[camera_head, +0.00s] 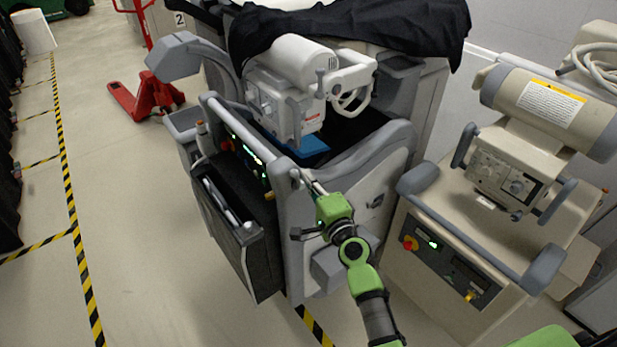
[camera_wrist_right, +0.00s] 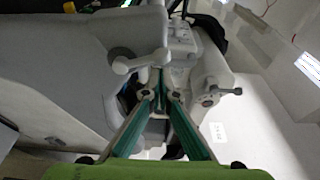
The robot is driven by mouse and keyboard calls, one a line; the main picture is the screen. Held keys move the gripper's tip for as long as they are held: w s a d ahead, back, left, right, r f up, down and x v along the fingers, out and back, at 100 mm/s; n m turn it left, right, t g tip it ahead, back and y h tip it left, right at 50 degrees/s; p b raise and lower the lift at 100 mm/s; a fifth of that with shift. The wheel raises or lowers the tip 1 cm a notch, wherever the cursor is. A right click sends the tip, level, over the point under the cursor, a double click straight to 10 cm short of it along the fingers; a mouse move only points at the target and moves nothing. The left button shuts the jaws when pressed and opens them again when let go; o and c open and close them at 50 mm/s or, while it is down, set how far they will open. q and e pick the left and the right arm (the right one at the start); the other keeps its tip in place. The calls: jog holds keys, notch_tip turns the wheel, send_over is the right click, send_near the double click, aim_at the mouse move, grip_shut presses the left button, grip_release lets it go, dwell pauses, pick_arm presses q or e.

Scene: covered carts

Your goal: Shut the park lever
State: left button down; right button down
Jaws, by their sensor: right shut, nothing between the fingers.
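My right gripper (camera_head: 307,179) reaches from the lower right to the front corner of the grey cart (camera_head: 345,199). Its green-lined fingers are shut and empty; in the wrist view the fingertips (camera_wrist_right: 161,74) meet close to a light grey lever (camera_wrist_right: 142,62). The lever has a rounded knob end pointing left and sits on the cart's pale body. I cannot tell whether the fingertips touch it. In the head view the lever cannot be made out clearly near the gripper. My left gripper is not in view.
A beige cart (camera_head: 440,297) stands close on the right. A black cloth (camera_head: 400,25) covers the back of the grey cart. A black bin (camera_head: 240,240) hangs at its left side. A red pallet jack (camera_head: 150,97) stands at the back left. Floor is free at the left.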

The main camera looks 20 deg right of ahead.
jog(key=shift+s+a+f+n+b, duration=0.15)
jog(key=shift+n+b, duration=0.15)
jog(key=shift+b, duration=0.2)
